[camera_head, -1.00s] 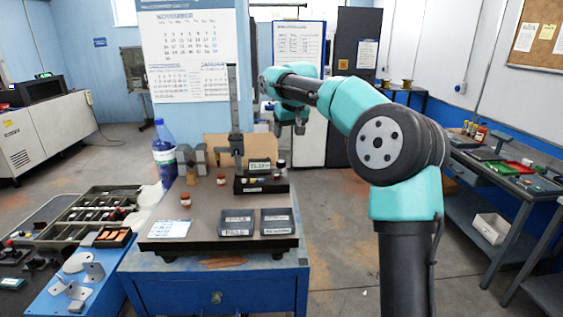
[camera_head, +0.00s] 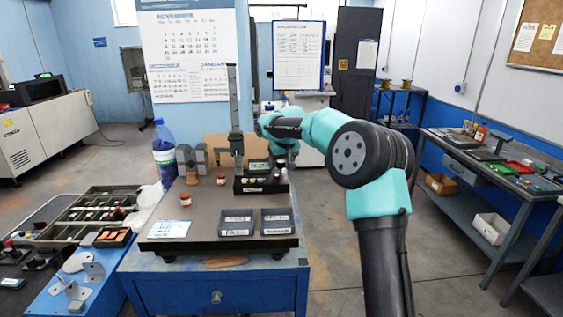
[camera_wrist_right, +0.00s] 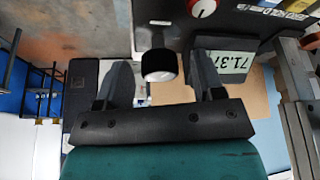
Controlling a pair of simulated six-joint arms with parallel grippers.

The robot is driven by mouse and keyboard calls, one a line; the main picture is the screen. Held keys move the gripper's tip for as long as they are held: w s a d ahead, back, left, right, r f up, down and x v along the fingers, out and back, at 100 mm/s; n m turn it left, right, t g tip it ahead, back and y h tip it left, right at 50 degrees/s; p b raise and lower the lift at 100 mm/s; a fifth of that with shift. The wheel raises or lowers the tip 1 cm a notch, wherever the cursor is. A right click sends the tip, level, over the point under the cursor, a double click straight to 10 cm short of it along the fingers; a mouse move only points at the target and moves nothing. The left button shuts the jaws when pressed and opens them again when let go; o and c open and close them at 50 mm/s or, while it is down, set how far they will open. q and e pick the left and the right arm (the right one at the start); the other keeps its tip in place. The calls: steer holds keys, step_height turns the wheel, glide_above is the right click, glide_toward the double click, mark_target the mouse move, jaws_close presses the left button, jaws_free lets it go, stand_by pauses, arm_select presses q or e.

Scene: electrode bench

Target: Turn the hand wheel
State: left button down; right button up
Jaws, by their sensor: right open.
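The hand wheel appears to be the dark round knob with a pale rim (camera_wrist_right: 158,66) in the right wrist view. In the head view it is hidden or too small to tell. My right gripper (camera_head: 284,160) is at the right side of the bench stand. In the wrist view my right gripper (camera_wrist_right: 162,80) is open, with one finger on each side of the knob and visible gaps between. The stand has an upright column (camera_head: 235,110) and a small digital display (camera_head: 259,166); the display also shows in the wrist view (camera_wrist_right: 228,66). My left gripper is not in view.
A red-capped knob (camera_wrist_right: 202,7) sits close by. Two dark boxes (camera_head: 236,223), a white card (camera_head: 169,229) and small red-lidded jars (camera_head: 185,200) are on the bench plate. A blue bottle (camera_head: 163,152) stands at left.

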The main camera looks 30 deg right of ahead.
steer(key=shift+c, duration=0.2)
steer(key=c, duration=0.9)
steer(key=shift+m, duration=0.4)
steer(key=m+h, duration=0.1)
steer(key=m, duration=0.2)
steer(key=shift+a+h, duration=0.1)
steer(key=shift+h, duration=0.2)
steer(key=m+g+h, duration=0.1)
steer(key=m, duration=0.2)
steer(key=shift+w+a+m, duration=0.1)
steer(key=shift+m, duration=0.3)
steer(key=m+g, duration=0.1)
steer(key=m, duration=0.2)
steer(key=m+g+h, duration=0.1)
steer(key=m, duration=0.2)
steer(key=shift+w, duration=0.1)
steer(key=shift+m, duration=0.3)
steer(key=shift+g, duration=0.3)
